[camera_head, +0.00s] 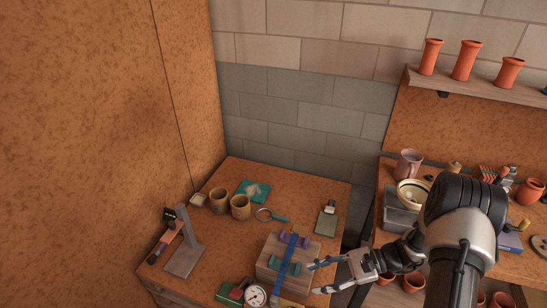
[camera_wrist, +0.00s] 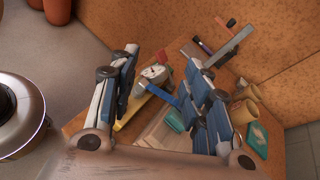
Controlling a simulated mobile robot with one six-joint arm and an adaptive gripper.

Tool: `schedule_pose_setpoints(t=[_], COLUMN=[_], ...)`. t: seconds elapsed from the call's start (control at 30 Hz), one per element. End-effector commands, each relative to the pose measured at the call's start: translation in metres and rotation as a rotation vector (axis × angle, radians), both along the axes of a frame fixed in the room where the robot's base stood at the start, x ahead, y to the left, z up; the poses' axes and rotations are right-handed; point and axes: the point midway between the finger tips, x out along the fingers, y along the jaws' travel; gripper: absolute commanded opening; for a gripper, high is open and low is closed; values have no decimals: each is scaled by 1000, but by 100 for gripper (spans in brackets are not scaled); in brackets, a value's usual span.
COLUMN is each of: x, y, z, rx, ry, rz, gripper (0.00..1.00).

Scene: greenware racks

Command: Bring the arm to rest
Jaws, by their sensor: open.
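My gripper (camera_head: 314,279) is open and empty in the head view. Its fingers point left, just right of a wooden box (camera_head: 268,277) on the small table (camera_head: 213,270). I cannot tell from this view how high it hangs above the table. The box carries a blue strap, a purple piece (camera_head: 294,239) and green pieces. In the wrist view my gripper (camera_wrist: 163,62) shows two spread fingers, with the table scene behind them. The wooden box (camera_wrist: 165,132) shows partly between the fingers there.
A round dial gauge (camera_head: 255,295) sits before the box. Brown cups (camera_head: 240,207), a magnifier (camera_head: 270,215) and a grey stand (camera_head: 186,245) are on the same table. A crowded bench with a striped bowl (camera_head: 412,193) stands right, under a shelf (camera_head: 480,84) of orange pots.

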Motion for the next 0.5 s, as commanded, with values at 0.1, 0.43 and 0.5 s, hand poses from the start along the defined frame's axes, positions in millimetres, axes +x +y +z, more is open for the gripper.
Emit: schedule_pose_setpoints(t=[0.1, 0.43, 0.5], x=[-4, -47, -60], y=[5, 16, 17], z=[51, 163, 182], rx=[-117, -443, -515], ry=[-91, -352, -413], rz=[126, 435, 493], gripper=[44, 44, 44])
